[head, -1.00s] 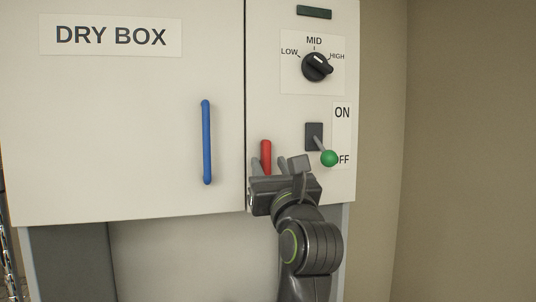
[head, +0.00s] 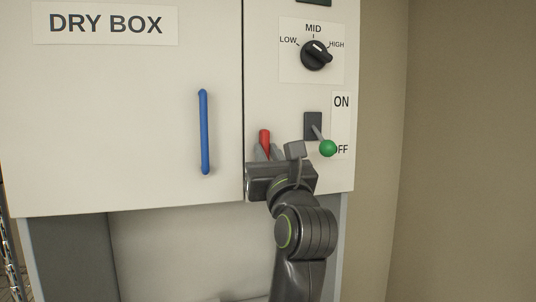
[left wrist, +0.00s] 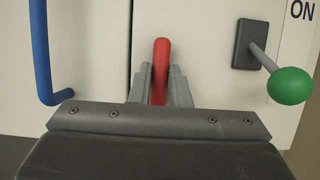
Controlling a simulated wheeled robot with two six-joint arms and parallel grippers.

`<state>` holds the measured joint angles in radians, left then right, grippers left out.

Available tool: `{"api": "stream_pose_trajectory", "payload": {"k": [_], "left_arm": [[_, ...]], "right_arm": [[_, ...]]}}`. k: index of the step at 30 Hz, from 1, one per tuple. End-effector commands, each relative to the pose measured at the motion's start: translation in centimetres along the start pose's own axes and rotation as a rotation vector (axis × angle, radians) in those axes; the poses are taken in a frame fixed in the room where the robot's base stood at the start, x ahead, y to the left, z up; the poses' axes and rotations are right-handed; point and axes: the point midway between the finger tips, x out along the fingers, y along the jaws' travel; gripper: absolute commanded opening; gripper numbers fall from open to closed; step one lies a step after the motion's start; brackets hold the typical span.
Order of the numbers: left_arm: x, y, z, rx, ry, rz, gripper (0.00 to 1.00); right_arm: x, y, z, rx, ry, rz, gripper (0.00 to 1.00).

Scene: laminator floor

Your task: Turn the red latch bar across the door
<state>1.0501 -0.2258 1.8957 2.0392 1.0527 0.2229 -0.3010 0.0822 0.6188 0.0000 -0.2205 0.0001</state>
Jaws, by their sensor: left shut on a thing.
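The red latch bar (head: 265,138) stands upright on the panel just right of the door seam; its lower part is hidden by my gripper in the head view. In the left wrist view the red latch bar (left wrist: 161,62) rises between the fingers. My left gripper (head: 266,154) is shut on the bar, with a finger on each side of it, and it also shows in the left wrist view (left wrist: 160,88). The white dry box door (head: 120,120) is flush with the panel, with a blue vertical handle (head: 205,132). My right gripper is not in view.
A lever switch with a green ball (head: 328,148) sticks out close to the right of my gripper, near the OFF mark. A black dial (head: 316,55) is above, its pointer between MID and HIGH. A beige wall (head: 460,150) stands at the right.

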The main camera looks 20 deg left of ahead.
Motion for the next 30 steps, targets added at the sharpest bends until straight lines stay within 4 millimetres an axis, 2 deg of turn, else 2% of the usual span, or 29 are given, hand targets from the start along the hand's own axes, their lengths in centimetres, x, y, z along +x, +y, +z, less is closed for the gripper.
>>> {"api": "stream_pose_trajectory", "payload": {"k": [8, 15, 30], "left_arm": [[0.1, -0.1, 0.1, 0.116, 0.002, -0.048, 0.0], [0.1, -0.1, 0.1, 0.305, 0.001, -0.126, 0.0], [0.0, -0.4, -0.2, 0.745, 0.0, -0.308, 0.0]], "right_arm": [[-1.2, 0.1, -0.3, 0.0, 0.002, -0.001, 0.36], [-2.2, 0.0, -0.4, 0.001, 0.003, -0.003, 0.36], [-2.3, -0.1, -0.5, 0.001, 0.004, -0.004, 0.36]]}}
